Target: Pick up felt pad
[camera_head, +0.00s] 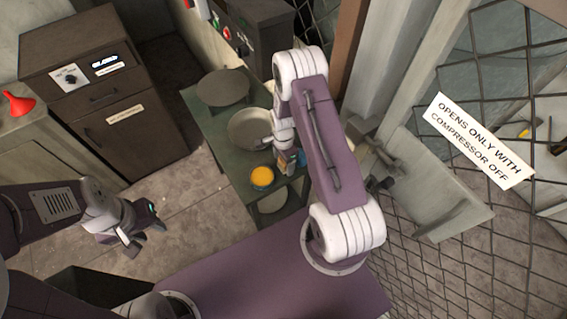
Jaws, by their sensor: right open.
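No thing can be told for certain as the felt pad. A round orange-yellow pad-like top (262,176) with a blue rim sits at the front of the green table (213,132). A pale metal bowl (246,126) stands behind it, and a flat grey-green disc (222,88) lies at the back. My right gripper (280,150) is over the table's right side, beside the bowl and behind the orange top, open, partly hidden by its own arm. My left gripper (145,240) hangs over the floor at left, away from the table, its fingers apart and empty.
Small bottles or tins (287,161) stand close to my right gripper. Another round thing (274,201) is on the table's lower shelf. A brown cabinet (120,120) and a red funnel (17,104) are at left. A wire mesh fence (470,235) is at right. The floor between is clear.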

